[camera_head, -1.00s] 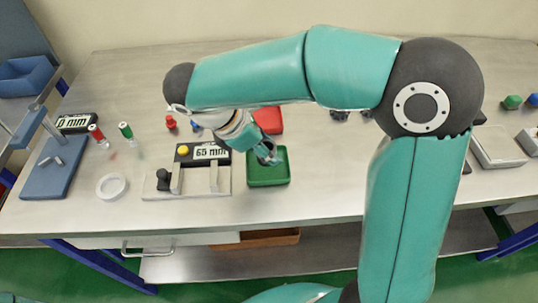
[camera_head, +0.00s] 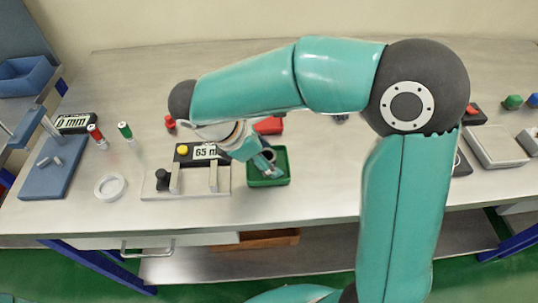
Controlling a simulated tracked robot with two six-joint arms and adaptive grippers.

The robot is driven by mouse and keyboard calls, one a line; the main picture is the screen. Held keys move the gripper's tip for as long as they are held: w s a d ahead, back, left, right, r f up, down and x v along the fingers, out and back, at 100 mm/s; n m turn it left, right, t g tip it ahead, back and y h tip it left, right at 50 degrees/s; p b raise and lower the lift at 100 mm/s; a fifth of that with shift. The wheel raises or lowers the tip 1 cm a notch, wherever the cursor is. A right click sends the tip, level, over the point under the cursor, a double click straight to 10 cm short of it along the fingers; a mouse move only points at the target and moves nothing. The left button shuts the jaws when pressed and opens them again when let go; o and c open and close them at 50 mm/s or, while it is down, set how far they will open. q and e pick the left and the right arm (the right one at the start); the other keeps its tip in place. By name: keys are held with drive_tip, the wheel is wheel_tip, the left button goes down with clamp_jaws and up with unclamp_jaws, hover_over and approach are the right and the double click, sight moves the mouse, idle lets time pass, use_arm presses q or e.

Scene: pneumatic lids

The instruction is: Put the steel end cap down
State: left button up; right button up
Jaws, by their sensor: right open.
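My right gripper (camera_head: 270,165) is over the green tray (camera_head: 284,181), with its fingertips low inside or just above the tray's rim. It is open. A small grey rounded shape shows at the fingers, but I cannot tell whether it is the steel end cap or part of the gripper. The steel end cap is not clearly seen elsewhere; the tray's floor is partly hidden by the gripper. My left gripper is out of view.
A gauge fixture (camera_head: 190,192) with a "65 mm" display stands left of the tray. A red tray (camera_head: 269,125) is behind, partly hidden by my arm. A white ring (camera_head: 111,187) and a blue stand (camera_head: 50,180) are further left. The bench front is clear.

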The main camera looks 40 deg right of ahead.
drive_tip(key=shift+r, duration=0.15)
drive_tip(key=p+v, duration=0.1)
drive_tip(key=v, duration=1.1)
drive_tip(key=shift+s, duration=0.1)
